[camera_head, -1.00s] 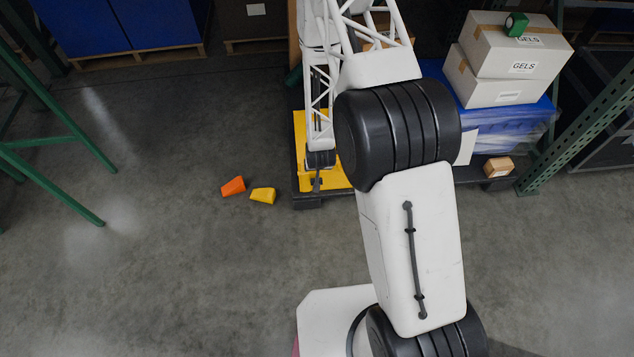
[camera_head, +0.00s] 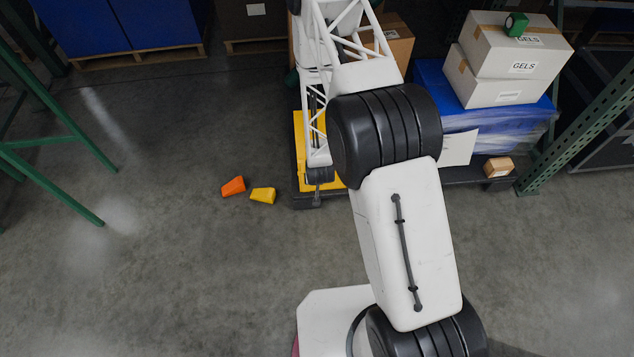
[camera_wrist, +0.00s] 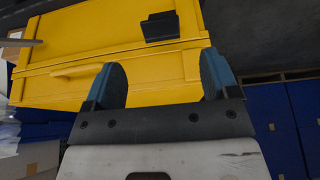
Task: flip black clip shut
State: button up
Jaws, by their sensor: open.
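The yellow tote (camera_wrist: 75,75) fills much of the wrist view, with a raised lid edge and a ridge along its side. The black clip (camera_wrist: 160,26) shows on the tote's upper right part, beyond my fingertips. I cannot tell how far it stands from the tote's face. My gripper (camera_wrist: 163,80) is open, its two blue fingers apart with nothing between them. In the head view the yellow tote (camera_head: 303,150) is mostly hidden behind my arm, and the clip cannot be made out there.
An orange wedge (camera_head: 233,187) and a yellow wedge (camera_head: 263,195) lie on the floor left of the dark pallet (camera_head: 305,202). Stacked white boxes (camera_head: 505,62) and a small cardboard box (camera_head: 498,167) are at the right.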

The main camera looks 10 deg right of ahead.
jog(key=shift+f, duration=0.1)
jog(key=shift+x, duration=3.7)
jog(key=c, duration=1.3)
jog(key=shift+w+r+g, duration=0.25)
jog(key=shift+w+g, duration=0.3)
jog(key=shift+w, duration=0.05)
jog(key=shift+w+r+g, duration=0.3)
jog(key=shift+w+g, duration=0.25)
jog(key=shift+w+r, duration=0.15)
jog(key=shift+w, duration=0.5)
jog(key=shift+w+r, duration=0.2)
jog(key=shift+w, duration=0.5)
